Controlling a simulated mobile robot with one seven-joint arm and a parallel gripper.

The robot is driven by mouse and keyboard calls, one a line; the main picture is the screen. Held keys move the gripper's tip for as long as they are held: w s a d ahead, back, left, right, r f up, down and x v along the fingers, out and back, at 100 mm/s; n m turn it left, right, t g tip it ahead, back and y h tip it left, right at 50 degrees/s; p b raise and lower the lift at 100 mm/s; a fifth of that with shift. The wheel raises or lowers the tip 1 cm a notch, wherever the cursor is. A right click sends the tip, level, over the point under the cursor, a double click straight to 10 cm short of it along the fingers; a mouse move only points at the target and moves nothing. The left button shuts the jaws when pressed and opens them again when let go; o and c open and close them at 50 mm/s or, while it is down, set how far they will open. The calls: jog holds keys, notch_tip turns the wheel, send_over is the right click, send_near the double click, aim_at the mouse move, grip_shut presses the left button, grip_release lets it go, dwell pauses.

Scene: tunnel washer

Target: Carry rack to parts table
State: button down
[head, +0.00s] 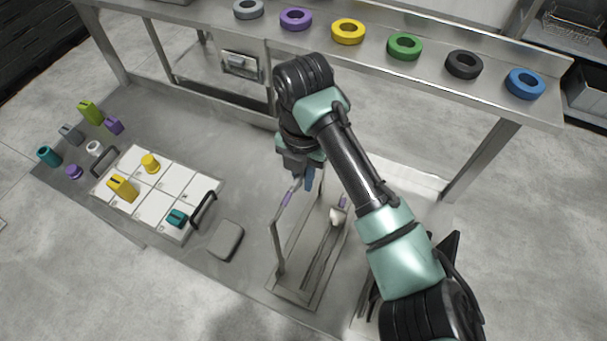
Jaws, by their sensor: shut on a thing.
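The rack (276,243) appears to be the long, narrow steel carrier with a raised frame and purple marks. It is over the grey lower surface, in the centre of the head view. A small white piece (336,216) shows at its right side. My gripper (308,182) points down at the top of the rack's frame and is shut on it. My arm hides the right side of the rack and part of the contact. I cannot tell whether the rack's base touches the surface. Which surface is the parts table is not clear from this view.
A steel bench (375,52) behind bears a row of coloured rings. A white compartment tray (154,209) with black handles holds yellow and teal pieces at left. Coloured blocks (90,112) stand beyond it. A grey pad (226,240) lies between tray and rack.

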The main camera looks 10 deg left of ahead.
jog(key=shift+w+f+b, duration=0.1)
jog(key=shift+f+b, duration=0.65)
jog(key=shift+f, duration=0.55)
jog(key=c, duration=0.9)
grip_release()
jog(key=shift+o, duration=0.2)
notch_tip(320, 180, up, 13)
jog(key=shift+f+b, duration=0.1)
jog(key=shift+b, duration=0.2)
